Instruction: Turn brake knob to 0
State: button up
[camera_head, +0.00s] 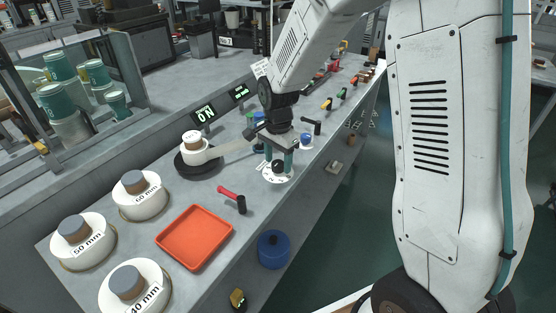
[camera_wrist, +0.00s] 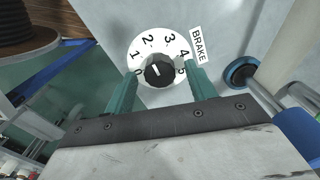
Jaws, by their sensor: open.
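The brake knob (camera_wrist: 159,71) is a small black knob at the centre of a white round dial (camera_wrist: 146,42) numbered 0 to 5, beside a BRAKE label (camera_wrist: 198,45). Its short white mark points up and slightly left in the wrist view, roughly towards 2. I see no contact with the knob.
A red-handled lever (camera_head: 232,197) and an orange tray (camera_head: 193,238) are left of the dial. A blue knob (camera_head: 307,139) and a black lever (camera_head: 312,125) are to its right. A round black base (camera_head: 198,166) and displays (camera_head: 204,114) stand behind.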

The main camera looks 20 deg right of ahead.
jog(key=shift+f, duration=0.25)
jog(key=shift+c, duration=0.4)
jog(key=c, duration=0.9)
